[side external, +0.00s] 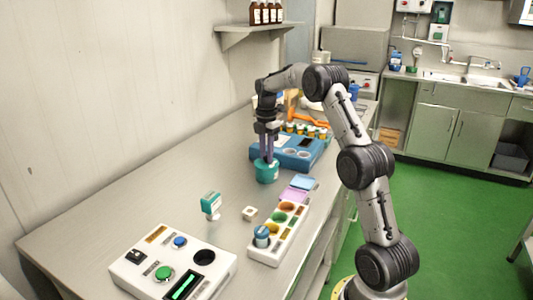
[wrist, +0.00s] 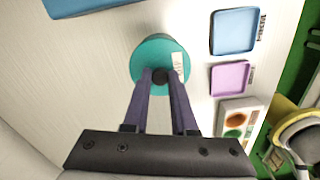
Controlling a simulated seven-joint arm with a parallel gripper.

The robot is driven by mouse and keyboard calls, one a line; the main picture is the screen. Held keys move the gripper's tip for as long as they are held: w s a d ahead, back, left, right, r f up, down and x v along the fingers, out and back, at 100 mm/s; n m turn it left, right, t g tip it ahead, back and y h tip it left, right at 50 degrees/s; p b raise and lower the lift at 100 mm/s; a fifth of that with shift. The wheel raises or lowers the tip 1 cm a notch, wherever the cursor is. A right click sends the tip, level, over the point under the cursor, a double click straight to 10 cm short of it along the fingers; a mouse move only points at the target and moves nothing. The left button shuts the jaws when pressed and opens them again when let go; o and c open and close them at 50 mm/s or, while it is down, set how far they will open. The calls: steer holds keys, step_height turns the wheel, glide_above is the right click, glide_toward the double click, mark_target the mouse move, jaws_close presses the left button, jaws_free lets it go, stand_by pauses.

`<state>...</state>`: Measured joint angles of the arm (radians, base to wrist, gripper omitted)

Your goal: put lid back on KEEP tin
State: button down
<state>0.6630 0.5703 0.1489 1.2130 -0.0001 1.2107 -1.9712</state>
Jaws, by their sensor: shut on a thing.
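A teal round tin (side external: 267,174) stands on the bench in front of the blue box. Its top is a teal disc, seen from above in the wrist view (wrist: 150,52), with a small dark knob (wrist: 160,76) and a pale label at its right side. My gripper (side external: 266,157) points down over the tin, and its fingertips (wrist: 160,80) are closed on the knob. The label is too small to read as KEEP. I cannot tell whether the lid touches the tin's rim all round, as the tin's body is hidden from above.
Blue (wrist: 235,31) and purple (wrist: 230,78) square pads lie right of the tin. A white tray with coloured wells (side external: 279,233) stands nearer the front. A blue box (side external: 300,150) is close behind.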

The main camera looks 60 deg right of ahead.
steer(key=shift+c, duration=0.4)
jaws_free()
steer(key=shift+r, duration=0.1)
stand_by(0.3)
steer(key=shift+r, duration=3.4)
